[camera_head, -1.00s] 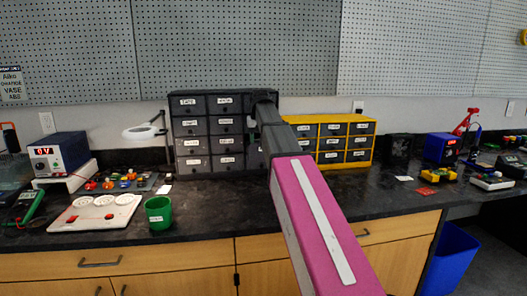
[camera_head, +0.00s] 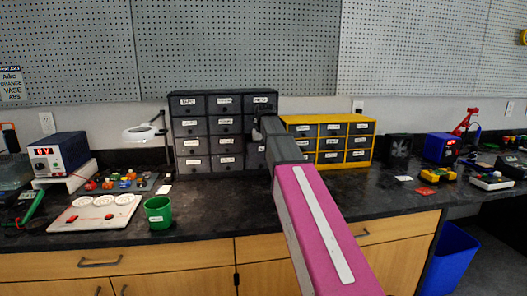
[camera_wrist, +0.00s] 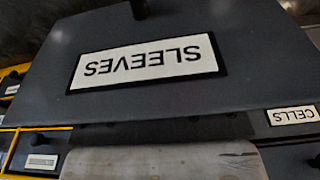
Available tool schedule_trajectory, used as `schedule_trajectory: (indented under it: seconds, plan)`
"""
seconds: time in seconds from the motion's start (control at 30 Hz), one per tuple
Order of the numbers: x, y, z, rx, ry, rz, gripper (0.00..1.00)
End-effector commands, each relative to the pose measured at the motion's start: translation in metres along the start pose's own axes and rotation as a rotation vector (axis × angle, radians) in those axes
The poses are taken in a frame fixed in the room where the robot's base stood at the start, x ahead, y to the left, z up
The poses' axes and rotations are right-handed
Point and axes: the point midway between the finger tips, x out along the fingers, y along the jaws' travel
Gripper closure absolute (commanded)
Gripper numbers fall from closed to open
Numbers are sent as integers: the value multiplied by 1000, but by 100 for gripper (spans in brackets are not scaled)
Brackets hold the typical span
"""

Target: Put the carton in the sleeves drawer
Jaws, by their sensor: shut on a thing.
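The sleeves drawer (camera_wrist: 230,60) fills much of the wrist view, its white SLEEVES label upside down and a dark knob (camera_wrist: 140,8) at the top edge. A pale grey, flat-faced thing (camera_wrist: 160,163), which looks like the carton, lies across the bottom of the wrist view, close to the lens and partly cut off. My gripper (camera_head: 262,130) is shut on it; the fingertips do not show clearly. In the head view my gripper is at the right column of the dark drawer cabinet (camera_head: 208,130), hiding part of that column. The carton cannot be made out there.
A yellow drawer cabinet (camera_head: 375,140) stands just right of the dark one. A magnifier lamp (camera_head: 140,132), a green cup (camera_head: 158,212) and a white board (camera_head: 75,222) are to the left. The black worktop (camera_head: 215,205) is clear in front of the dark cabinet.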

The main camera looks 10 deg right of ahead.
Motion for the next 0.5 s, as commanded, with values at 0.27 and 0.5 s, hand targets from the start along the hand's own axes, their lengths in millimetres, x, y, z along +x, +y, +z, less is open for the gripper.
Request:
schedule_trajectory:
  seconds: [0.27, 0.5]
  plan:
    - [1, 0, 0, 0, 0, 0, 27]
    - [-5, 0, -1, 0, 1, 0, 27]
